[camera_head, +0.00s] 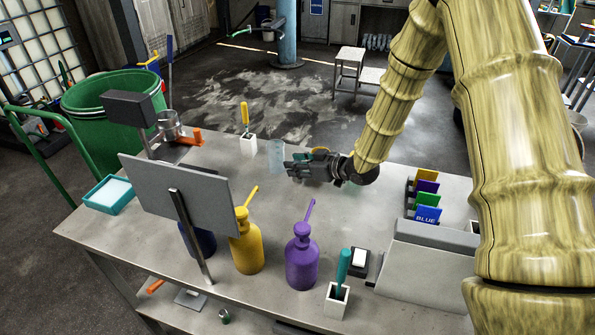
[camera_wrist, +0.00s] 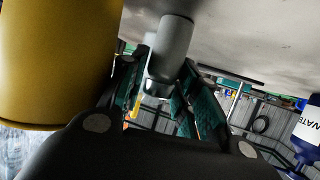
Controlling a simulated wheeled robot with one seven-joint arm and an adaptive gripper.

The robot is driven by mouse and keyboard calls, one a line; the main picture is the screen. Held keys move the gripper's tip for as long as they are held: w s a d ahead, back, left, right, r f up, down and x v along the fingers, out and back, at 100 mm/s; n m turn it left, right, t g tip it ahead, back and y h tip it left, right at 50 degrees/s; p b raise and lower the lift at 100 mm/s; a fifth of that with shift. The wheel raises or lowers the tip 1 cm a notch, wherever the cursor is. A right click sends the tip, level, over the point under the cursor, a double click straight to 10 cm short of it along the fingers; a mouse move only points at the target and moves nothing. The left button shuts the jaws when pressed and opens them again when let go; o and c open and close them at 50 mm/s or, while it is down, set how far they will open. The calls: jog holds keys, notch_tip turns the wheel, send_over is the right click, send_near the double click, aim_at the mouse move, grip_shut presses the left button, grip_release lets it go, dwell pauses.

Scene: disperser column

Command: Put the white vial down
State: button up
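The white vial (camera_wrist: 172,48) shows in the wrist view as a smooth grey-white cylinder with a narrower end. It lies between the teal-padded fingers of my gripper (camera_wrist: 158,88), which appear shut on it; part of the contact is hidden. In the head view my gripper (camera_head: 298,166) is low over the middle of the bench (camera_head: 330,210), its fingers pointing left. I cannot make out the vial there. A pale translucent upright piece (camera_head: 276,155) stands just left of the fingertips. I cannot tell whether the vial touches the bench.
A yellow bottle (camera_head: 246,247) and a purple bottle (camera_head: 302,262) stand at the front, beside a grey panel (camera_head: 190,197). A white holder (camera_head: 248,145) with a yellow-handled tool is behind left. Coloured cards (camera_head: 427,198) stand right. Bare bench lies in front of my gripper.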

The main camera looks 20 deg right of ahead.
grip_shut()
jog(key=shift+r, duration=0.1)
